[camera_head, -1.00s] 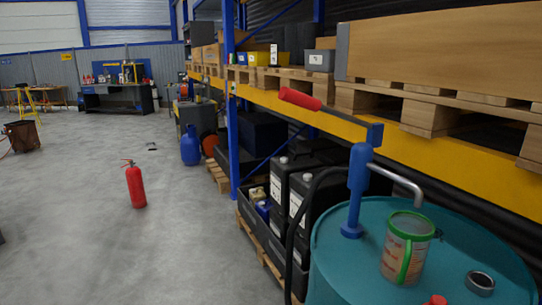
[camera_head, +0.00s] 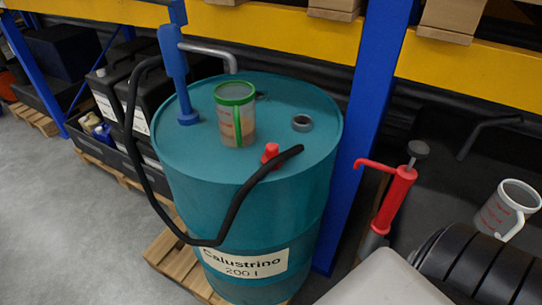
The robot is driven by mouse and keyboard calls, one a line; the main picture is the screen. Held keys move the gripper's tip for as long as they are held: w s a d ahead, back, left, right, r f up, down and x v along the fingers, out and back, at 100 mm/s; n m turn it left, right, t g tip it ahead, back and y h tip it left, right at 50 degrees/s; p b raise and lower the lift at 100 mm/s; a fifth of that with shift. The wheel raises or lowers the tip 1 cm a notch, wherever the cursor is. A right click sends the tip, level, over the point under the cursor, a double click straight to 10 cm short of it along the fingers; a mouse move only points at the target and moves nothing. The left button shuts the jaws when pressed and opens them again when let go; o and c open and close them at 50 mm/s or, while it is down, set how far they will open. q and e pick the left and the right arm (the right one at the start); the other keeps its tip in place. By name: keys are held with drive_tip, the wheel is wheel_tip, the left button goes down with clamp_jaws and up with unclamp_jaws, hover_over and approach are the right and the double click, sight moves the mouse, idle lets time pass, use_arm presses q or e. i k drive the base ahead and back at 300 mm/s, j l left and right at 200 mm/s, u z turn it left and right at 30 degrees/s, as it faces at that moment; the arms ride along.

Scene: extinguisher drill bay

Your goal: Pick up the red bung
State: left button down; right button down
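The red bung (camera_head: 270,153) stands on top of the teal drum (camera_head: 215,200), near the front edge of its lid. A black hose passes close in front of the bung and may cover part of its base. Neither of my grippers shows in the head view.
A blue hand pump (camera_head: 178,75) with a grey spout rises from the drum lid. A green-rimmed measuring jug (camera_head: 235,115) and a dark ring (camera_head: 302,123) also stand there. The black hose (camera_head: 235,210) loops around the drum's front. A red pump (camera_head: 395,198) and another jug (camera_head: 507,208) are at right.

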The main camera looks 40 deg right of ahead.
sight(272, 148)
drive_tip(key=z, duration=1.35)
